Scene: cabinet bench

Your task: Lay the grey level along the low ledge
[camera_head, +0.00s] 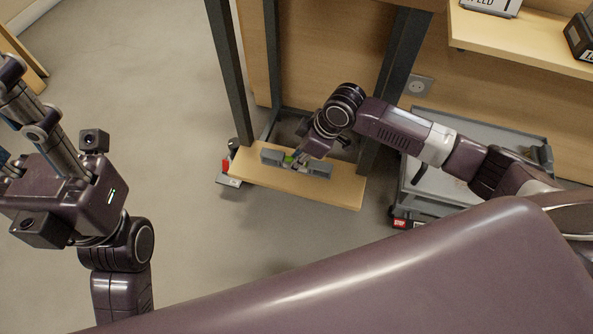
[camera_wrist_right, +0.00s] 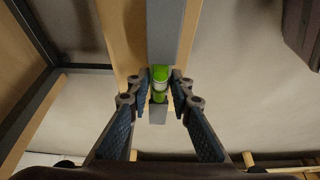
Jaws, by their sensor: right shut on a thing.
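The grey level (camera_head: 319,168) is a short bar with a bright green vial (camera_wrist_right: 160,78) in its middle. My right gripper (camera_head: 296,160) is shut on it at the vial. In the right wrist view, the fingers (camera_wrist_right: 160,88) stand on both sides of the vial. The low ledge (camera_head: 345,190) is a pale wooden board between dark metal legs. The level is over the ledge and runs roughly along its length; whether it touches the board I cannot tell. My left gripper (camera_head: 10,150) is at the left picture edge, partly cut off, away from the ledge.
Dark metal legs (camera_head: 230,75) rise beside the ledge. A red and white object (camera_head: 229,175) is at the ledge's left end. A grey cart (camera_head: 430,190) stands to the right. A wooden shelf (camera_head: 520,40) is at upper right. The floor (camera_head: 170,100) to the left is clear.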

